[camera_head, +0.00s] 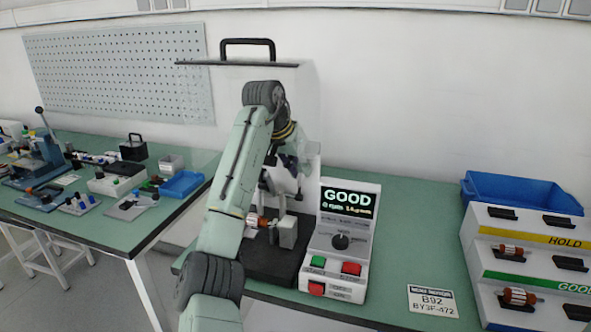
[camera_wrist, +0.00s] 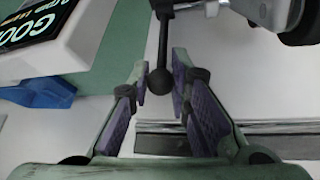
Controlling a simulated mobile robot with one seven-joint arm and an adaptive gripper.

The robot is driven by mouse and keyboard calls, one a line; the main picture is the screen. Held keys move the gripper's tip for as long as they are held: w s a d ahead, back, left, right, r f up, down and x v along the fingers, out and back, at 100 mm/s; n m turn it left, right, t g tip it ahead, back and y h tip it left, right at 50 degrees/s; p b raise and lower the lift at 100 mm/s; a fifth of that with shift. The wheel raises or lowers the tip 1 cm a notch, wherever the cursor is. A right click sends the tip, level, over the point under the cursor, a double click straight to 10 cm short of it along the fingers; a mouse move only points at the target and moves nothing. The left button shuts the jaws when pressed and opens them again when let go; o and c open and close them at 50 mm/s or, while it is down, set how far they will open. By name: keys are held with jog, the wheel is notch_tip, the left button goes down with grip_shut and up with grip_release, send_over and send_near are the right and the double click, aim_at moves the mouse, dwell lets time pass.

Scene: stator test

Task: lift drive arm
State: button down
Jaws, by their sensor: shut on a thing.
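The drive arm shows in the wrist view as a black rod (camera_wrist: 163,38) that ends in a round black knob (camera_wrist: 159,83). My gripper (camera_wrist: 161,75) has its two purple-padded fingers on either side of the knob, shut on it. In the head view my arm stands in front of the test station, and my gripper (camera_head: 289,162) is partly hidden at its upper part. A small rotor with a copper-red body (camera_head: 262,222) sits low in the station (camera_head: 270,265). The station's display (camera_head: 347,198) reads GOOD in green.
A clear guard with a black handle (camera_head: 248,42) stands raised above the station. Green and red buttons (camera_head: 350,268) are on the console. To the right are a sorting rack (camera_head: 486,248) with rotors and a blue bin (camera_head: 520,192). Another bench (camera_head: 125,228) with tools stands left.

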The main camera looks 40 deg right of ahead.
dwell(0.4)
jog(key=c, duration=1.5)
grip_release()
jog(key=shift+o, duration=0.2)
jog(key=s+a+r, duration=0.1)
jog(key=a, duration=0.5)
jog(key=s+a+r, duration=0.1)
jog(key=s+a, duration=0.1)
jog(key=a, duration=0.5)
jog(key=shift+s+r, duration=0.15)
jog(key=shift+r, duration=0.15)
